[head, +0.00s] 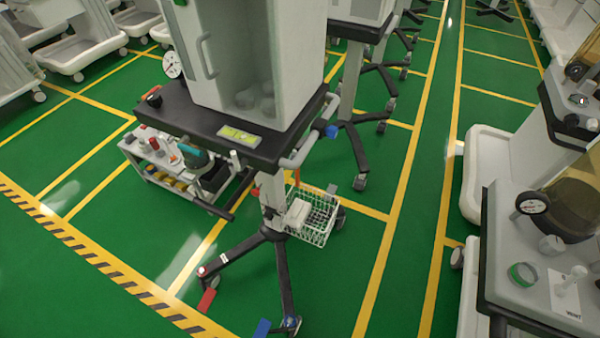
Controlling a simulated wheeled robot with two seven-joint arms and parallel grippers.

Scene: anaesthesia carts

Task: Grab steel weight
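I cannot make out for certain which object is the steel weight. A small grey cylinder (551,244) stands on the cart top at the right, beside a black-rimmed gauge, and I cannot tell whether it is a weight or a fixed part. Several small grey, white and red items (150,143) stand on a low trolley at the left, too small to identify. Neither of my grippers is in view.
A wheeled cart with a dark top (200,118) stands in the middle, its spread legs on the green floor. A wire basket (318,224) hangs on its column. The right cart (505,255) fills the lower right. An open floor lane (420,220) runs between them.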

